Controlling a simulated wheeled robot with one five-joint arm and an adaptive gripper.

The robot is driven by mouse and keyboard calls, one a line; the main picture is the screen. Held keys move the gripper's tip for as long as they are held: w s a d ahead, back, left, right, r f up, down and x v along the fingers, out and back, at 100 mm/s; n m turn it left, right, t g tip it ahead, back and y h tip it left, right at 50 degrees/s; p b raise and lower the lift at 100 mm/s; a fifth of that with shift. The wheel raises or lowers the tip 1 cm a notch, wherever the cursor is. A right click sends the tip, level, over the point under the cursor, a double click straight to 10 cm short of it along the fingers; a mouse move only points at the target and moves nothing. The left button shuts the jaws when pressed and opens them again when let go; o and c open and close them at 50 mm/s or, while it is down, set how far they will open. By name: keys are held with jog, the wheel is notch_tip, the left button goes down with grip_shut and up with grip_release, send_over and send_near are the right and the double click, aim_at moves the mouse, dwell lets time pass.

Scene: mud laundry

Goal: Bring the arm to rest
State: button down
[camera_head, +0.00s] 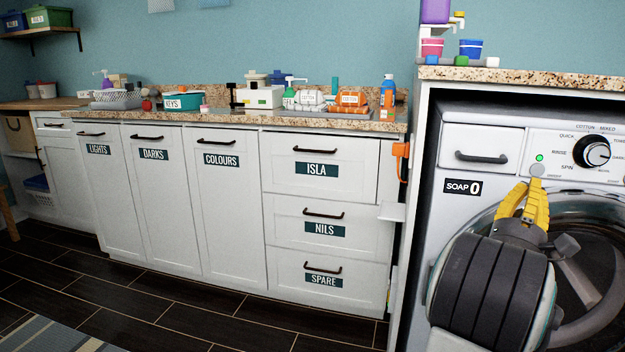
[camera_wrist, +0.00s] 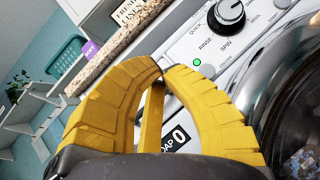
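My gripper (camera_head: 530,185) is raised in front of the washing machine (camera_head: 480,218) at the right of the head view. Its yellow fingers point up at the control panel, just below a grey button (camera_head: 537,170) and a lit green light (camera_head: 539,158). I cannot tell whether the fingertips touch the button. In the wrist view my gripper (camera_wrist: 163,73) has its fingertips together with nothing visible between them. The green light (camera_wrist: 197,62) and the dark dial (camera_wrist: 230,12) show beyond the fingers. My arm hides part of the round door.
A speckled counter (camera_head: 549,76) lies above the machine, with cups and small blocks on it. White cabinets with labelled fronts (camera_head: 325,227) stand to the left, under a cluttered worktop. An orange object (camera_head: 401,149) hangs at the cabinet's right end. The dark tiled floor (camera_head: 190,322) before the cabinets looks clear.

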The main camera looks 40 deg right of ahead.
jog(key=w+a+r+m+t+y+p, duration=0.2)
jog(key=w+a+r+t+y+p, duration=0.15)
jog(key=w+p, duration=0.35)
jog(key=w+a+r+m+t+y+p, duration=0.1)
jog(key=w+a+r+t+y+p, duration=0.3)
jog(key=w, duration=0.6)
jog(key=w+a+r+m+g+y+p, duration=0.1)
jog(key=w+a+y+p, duration=0.3)
jog(key=a, duration=0.3)
jog(key=w+a+m+g+y+p, duration=0.1)
jog(key=w+a+m+y+p, duration=0.1)
jog(key=a+y+p, duration=0.35)
jog(key=s+a+r+m+g+y+p, duration=0.1)
jog(key=s+a+m+y+p, duration=0.1)
jog(key=a+p, duration=0.6)
jog(key=s+a+r+m+g+y+p, duration=0.1)
jog(key=a+r+g+y+p, duration=0.2)
jog(key=a, duration=0.8)
jog(key=s+a+r+m+g+y+p, duration=0.2)
jog(key=s+a+p, duration=0.7)
jog(key=s, duration=0.5)
jog(key=shift+a+m+g+y, duration=0.4)
jog(key=shift+a+m+g, duration=0.4)
jog(key=shift+a+g, duration=0.2)
jog(key=shift+d+r, duration=0.1)
